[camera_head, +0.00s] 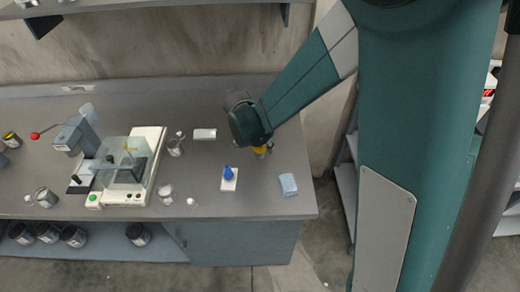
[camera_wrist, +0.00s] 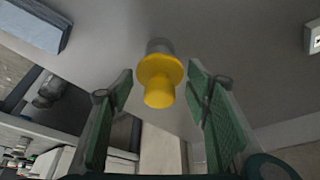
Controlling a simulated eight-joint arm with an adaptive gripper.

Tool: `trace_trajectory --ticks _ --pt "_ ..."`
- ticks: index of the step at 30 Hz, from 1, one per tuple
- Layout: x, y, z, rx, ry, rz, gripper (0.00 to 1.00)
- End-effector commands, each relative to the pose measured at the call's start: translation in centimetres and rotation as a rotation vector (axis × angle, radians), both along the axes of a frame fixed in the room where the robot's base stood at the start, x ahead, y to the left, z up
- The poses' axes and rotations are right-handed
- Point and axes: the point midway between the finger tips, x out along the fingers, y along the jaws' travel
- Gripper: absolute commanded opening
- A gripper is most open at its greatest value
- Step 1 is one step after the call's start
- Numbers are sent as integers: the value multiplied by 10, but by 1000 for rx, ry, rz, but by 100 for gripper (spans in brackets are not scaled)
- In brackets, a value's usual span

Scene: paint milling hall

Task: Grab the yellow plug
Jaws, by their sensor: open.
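The yellow plug (camera_wrist: 160,82) shows in the wrist view, with a wide yellow flange and a grey part at its far end. My gripper (camera_wrist: 158,88) is open, with one green finger on each side of the plug. Gaps show between the plug and both fingers. In the head view the yellow plug (camera_head: 261,150) is partly hidden below the end of my arm, over the right part of the bench. My fingertips are mostly hidden there.
On the grey bench (camera_head: 215,205) a blue item on a white card (camera_head: 229,179) and a light-blue folded cloth (camera_head: 288,184) lie near the plug. A white machine with a clear cover (camera_head: 125,165), jars and a microscope-like device stand left. The bench's right edge is close.

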Motion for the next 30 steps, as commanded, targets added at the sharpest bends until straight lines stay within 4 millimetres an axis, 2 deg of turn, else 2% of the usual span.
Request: trace_trajectory --ticks 3,10,29,30 --pt "4 -4 -13 0 0 0 48" --pt "9 -8 -27 0 0 1 48" --pt "9 -8 -29 0 0 1 48" --pt "9 -8 -29 0 0 1 43"
